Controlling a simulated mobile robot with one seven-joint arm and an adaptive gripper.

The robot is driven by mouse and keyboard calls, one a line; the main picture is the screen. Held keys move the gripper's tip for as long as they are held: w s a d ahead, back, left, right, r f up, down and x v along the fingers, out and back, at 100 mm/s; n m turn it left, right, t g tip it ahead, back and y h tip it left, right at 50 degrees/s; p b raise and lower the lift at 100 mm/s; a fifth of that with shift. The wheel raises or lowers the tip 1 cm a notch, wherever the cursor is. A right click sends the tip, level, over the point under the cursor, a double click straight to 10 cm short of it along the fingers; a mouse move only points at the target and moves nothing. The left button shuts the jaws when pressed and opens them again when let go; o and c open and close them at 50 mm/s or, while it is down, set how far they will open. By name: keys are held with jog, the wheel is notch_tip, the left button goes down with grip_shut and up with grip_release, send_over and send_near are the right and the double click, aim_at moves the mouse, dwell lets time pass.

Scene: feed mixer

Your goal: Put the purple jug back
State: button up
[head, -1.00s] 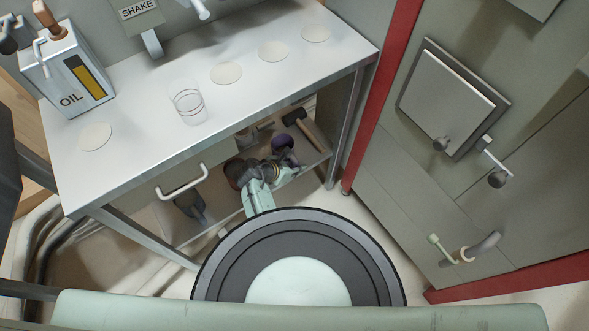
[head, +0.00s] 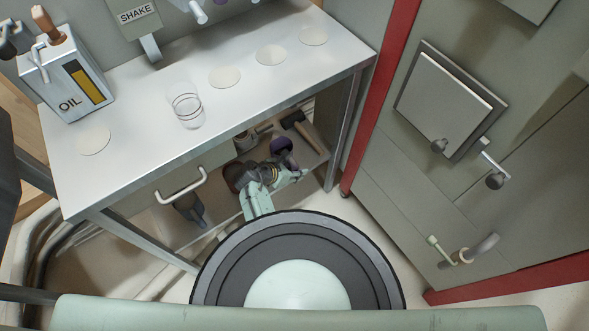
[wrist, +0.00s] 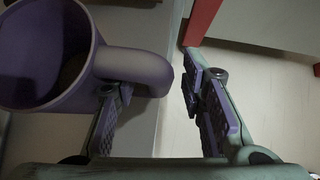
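The purple jug (head: 283,146) stands on the lower shelf under the metal table, partly hidden by my arm in the head view. In the wrist view the jug (wrist: 45,70) fills the upper left, its open mouth and thick handle showing. My gripper (wrist: 158,82) is open and empty. Its left finger is close to the handle, and the handle partly covers that fingertip. I cannot tell whether they touch. The right finger stands apart, with a clear gap to the handle. In the head view my gripper (head: 293,173) is at the shelf, just in front of the jug.
A hammer (head: 300,127) lies on the shelf beyond the jug. A table leg (head: 345,130) and a red post (head: 379,100) stand to the right. The tabletop above bears an oil can (head: 68,80), a clear glass (head: 187,110) and several pale discs.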

jog(key=v, duration=1.1)
jog(key=shift+s+a+r, duration=0.15)
jog(key=shift+a+r, duration=0.05)
jog(key=shift+r, duration=0.1)
dwell(1.0)
